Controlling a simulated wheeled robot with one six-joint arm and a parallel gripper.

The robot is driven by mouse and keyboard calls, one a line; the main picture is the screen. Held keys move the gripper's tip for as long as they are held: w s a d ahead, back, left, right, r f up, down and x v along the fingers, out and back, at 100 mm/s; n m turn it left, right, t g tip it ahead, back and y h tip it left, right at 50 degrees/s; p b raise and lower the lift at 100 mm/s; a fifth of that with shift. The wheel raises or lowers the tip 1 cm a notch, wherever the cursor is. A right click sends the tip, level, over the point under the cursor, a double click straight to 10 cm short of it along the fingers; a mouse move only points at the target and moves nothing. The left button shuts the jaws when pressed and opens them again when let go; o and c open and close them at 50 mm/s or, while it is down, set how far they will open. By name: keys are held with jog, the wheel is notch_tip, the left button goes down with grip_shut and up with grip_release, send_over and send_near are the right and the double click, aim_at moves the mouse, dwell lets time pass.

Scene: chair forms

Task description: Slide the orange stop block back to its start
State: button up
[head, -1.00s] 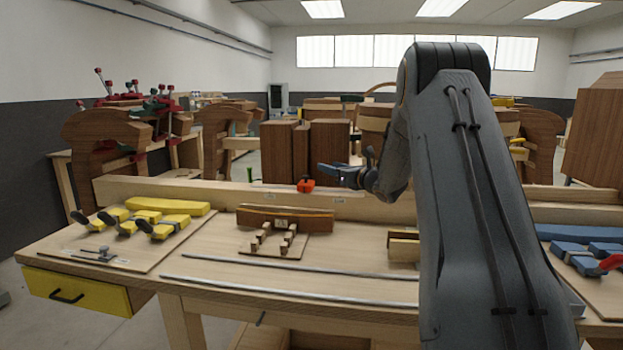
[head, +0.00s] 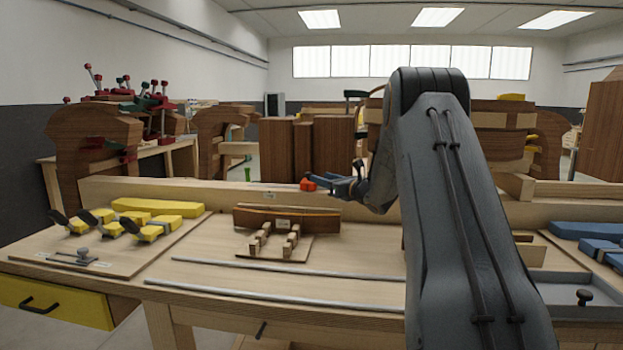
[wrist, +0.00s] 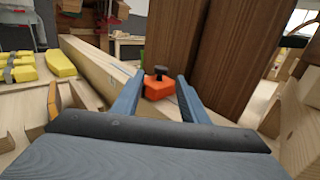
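The orange stop block (head: 308,185) sits on top of the long pale wooden beam (head: 130,188) at the back of the bench. In the wrist view the orange stop block (wrist: 159,88) has a black knob on top and lies ahead, between the lines of my two fingers. My gripper (head: 328,181) is at the right of the block, just above the beam. In the wrist view my gripper (wrist: 156,88) has its blue fingers apart, one on each side of the block. I cannot tell whether a finger touches it.
Tall dark brown wooden forms (head: 333,148) stand behind the beam. A curved wooden piece on a small jig (head: 286,217) lies in front. Yellow clamps (head: 150,228) are at the left, blue ones (head: 600,245) at the right. Two metal rods lie along the bench front.

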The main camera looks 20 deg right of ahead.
jog(key=shift+w+a+p, duration=0.15)
jog(key=shift+w+p, duration=0.15)
jog(key=shift+w, duration=0.75)
jog(key=shift+w+a+p, duration=0.2)
jog(key=shift+w+p, duration=0.05)
jog(key=shift+w, duration=0.8)
jog(key=shift+w+a+p, duration=0.15)
jog(key=shift+w+p, duration=0.15)
jog(key=shift+w, duration=0.75)
grip_shut()
